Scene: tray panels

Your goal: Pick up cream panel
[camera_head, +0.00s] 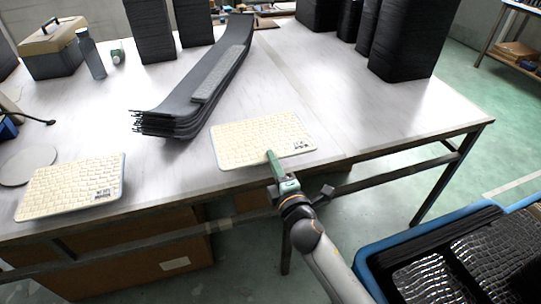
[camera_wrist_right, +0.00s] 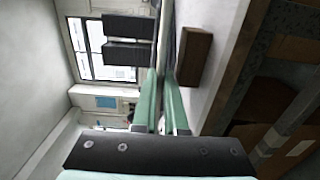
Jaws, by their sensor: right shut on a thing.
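A cream panel (camera_head: 255,132) with a grid of small tiles and a dark printed label lies at the front edge of the white table. My right gripper (camera_head: 272,157) reaches in from below, with its green fingers shut on the panel's near edge. In the right wrist view, the panel (camera_wrist_right: 167,35) shows edge-on as a thin strip running between the green fingers (camera_wrist_right: 165,92). A second, similar cream panel (camera_head: 70,185) lies at the table's left front edge, clear of the gripper. My left gripper is not in view.
A stack of long curved dark strips (camera_head: 195,95) lies behind the held panel. Tall black stacks (camera_head: 410,40) stand at the back. A bottle (camera_head: 91,55) and a toolbox (camera_head: 50,52) are at the back left. A blue crate (camera_head: 375,262) is at lower right. The table's right part is clear.

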